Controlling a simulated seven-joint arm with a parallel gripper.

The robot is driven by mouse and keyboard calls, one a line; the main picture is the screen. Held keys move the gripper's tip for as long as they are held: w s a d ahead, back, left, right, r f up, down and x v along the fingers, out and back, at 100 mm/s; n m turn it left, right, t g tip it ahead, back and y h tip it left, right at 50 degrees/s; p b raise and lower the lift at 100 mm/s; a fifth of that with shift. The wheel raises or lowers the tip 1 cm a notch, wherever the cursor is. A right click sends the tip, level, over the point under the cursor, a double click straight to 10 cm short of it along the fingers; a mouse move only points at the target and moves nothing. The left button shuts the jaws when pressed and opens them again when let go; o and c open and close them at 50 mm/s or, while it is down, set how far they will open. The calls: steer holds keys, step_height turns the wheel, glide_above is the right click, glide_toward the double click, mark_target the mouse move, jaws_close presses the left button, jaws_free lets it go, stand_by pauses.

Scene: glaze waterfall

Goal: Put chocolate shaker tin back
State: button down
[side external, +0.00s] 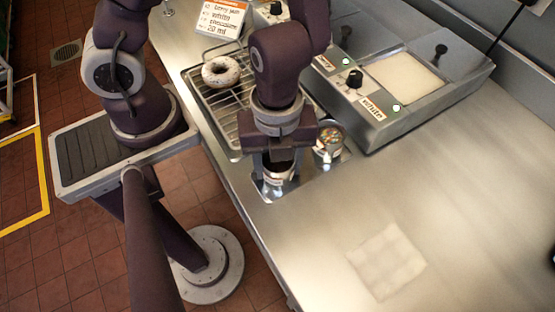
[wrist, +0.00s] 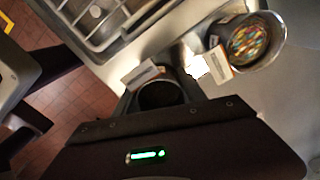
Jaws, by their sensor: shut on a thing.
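The chocolate shaker tin (side external: 276,180) is at the lower end of a small steel tray, in the side external view. My gripper (side external: 278,167) is above it with its fingers down around the tin, shut on it. The wrist view shows the dark round top of the tin (wrist: 160,95) between my fingers, with a pale label beside it. The tin looks upright. Its base is partly hidden, so I cannot tell whether it touches the tray.
A second tin with colourful sprinkles (side external: 329,141) stands close by on the right. A glazed donut (side external: 221,71) lies on a wire rack (side external: 212,102). A glaze unit with a white basin (side external: 407,75) is behind. The counter on the right (side external: 450,190) is mostly clear.

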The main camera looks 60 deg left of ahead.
steer(key=c, duration=0.7)
jaws_free()
steer(key=shift+o, duration=0.2)
step_height(320, 180, up, 12)
steer(key=s+a+r+n+t, duration=0.1)
steer(key=a+r+n, duration=0.4)
steer(key=n, duration=0.6)
steer(key=s+a+r+n+t, duration=0.1)
steer(key=a+r+n+t, duration=0.3)
steer(key=a+n, duration=0.4)
steer(key=r+n, duration=0.1)
steer(key=n, duration=0.2)
steer(key=shift+a+t, duration=0.15)
steer(key=shift+t, duration=0.15)
